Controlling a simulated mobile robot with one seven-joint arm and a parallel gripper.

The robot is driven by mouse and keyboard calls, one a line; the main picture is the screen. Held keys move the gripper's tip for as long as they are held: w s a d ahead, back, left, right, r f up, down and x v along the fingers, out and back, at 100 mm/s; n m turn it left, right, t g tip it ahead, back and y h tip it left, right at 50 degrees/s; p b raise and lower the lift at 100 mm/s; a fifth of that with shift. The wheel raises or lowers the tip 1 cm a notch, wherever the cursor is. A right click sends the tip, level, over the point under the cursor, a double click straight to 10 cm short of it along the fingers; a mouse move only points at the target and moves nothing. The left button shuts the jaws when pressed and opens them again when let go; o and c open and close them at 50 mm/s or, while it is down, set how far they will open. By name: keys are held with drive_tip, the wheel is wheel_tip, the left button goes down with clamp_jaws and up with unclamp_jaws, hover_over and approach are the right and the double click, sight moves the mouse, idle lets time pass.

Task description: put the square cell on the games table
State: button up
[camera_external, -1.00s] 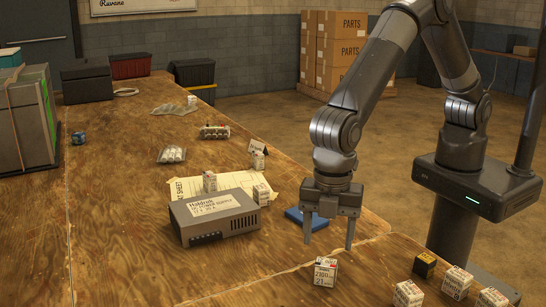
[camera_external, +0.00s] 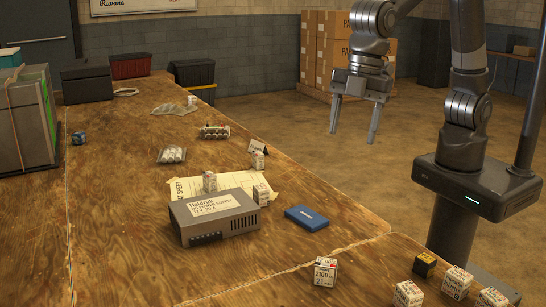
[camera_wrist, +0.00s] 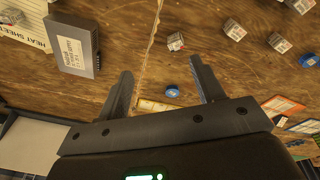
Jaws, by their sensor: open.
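Several small white box-shaped cells with printed labels stand on the wooden table (camera_external: 130,230). One cell (camera_external: 325,271) is near the seam at the front, and others (camera_external: 408,293) (camera_external: 458,283) are to its right. A black block with yellow (camera_external: 425,264) stands among them. I cannot tell which is the square cell. The wrist view shows a white cell (camera_wrist: 175,42) beyond my fingers. My gripper (camera_external: 353,130) is open and empty, raised well above the table's right edge; its fingers (camera_wrist: 163,88) show spread in the wrist view. I cannot identify a games table.
A grey power supply (camera_external: 215,217) and a paper sheet (camera_external: 238,180) lie mid-table. A flat blue case (camera_external: 307,217) is beside them. The wrist view shows a blue round thing (camera_wrist: 172,92) and an orange card (camera_wrist: 283,105). Bins and strapped panels occupy the far left.

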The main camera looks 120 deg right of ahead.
drive_tip(key=s+d+r+m+t, duration=0.1)
drive_tip(key=s+d+r+m, duration=0.2)
drive_tip(key=s, duration=0.5)
drive_tip(key=s+d+r+m+t, duration=0.1)
drive_tip(key=s+d+r, duration=0.2)
drive_tip(key=s+r, duration=0.4)
drive_tip(key=s+d+f+m+t, duration=0.1)
drive_tip(key=s, duration=0.6)
drive_tip(key=s+d+f+m, duration=0.1)
drive_tip(key=s+d, duration=0.1)
drive_tip(key=s, duration=0.4)
drive_tip(key=shift+s+f+t, duration=0.25)
drive_tip(key=shift+s+t, duration=0.1)
drive_tip(key=shift+t, duration=0.05)
